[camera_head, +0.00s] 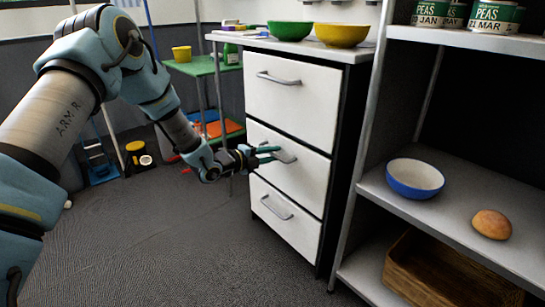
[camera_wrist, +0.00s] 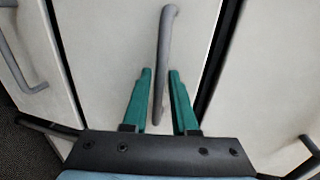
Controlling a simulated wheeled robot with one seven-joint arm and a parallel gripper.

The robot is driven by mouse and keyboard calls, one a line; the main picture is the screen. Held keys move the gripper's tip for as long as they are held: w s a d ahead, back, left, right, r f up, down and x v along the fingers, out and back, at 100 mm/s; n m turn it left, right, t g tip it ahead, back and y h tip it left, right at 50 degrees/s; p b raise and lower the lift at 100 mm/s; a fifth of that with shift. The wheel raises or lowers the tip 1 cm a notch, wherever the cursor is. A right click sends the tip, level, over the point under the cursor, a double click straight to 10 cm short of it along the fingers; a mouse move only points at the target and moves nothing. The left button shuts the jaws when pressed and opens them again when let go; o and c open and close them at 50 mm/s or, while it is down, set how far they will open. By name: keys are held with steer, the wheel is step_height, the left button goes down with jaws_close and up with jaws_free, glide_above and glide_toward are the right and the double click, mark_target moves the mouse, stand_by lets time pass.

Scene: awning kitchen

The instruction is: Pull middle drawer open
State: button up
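The white drawer cabinet has three drawers, and the middle drawer (camera_head: 308,176) appears shut, flush with the others. Its grey bar handle (camera_head: 287,156) is partly hidden by my gripper in the head view. In the wrist view the handle (camera_wrist: 163,50) runs up the picture, with its lower end between my two green fingers. My gripper (camera_head: 272,154) is at the middle drawer's front. In the wrist view my gripper (camera_wrist: 160,72) is open, one finger on each side of the handle, with gaps between.
The top drawer (camera_head: 290,95) and bottom drawer (camera_head: 285,225) look shut. A green bowl (camera_head: 290,31) and a yellow bowl (camera_head: 341,35) stand on the cabinet. A shelf (camera_head: 450,215) at right holds a blue bowl (camera_head: 415,178) and bread. Floor before the cabinet is clear.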

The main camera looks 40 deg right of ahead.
steer(key=shift+d, duration=0.15)
steer(key=shift+c, duration=0.2)
jaws_close()
stand_by(1.2)
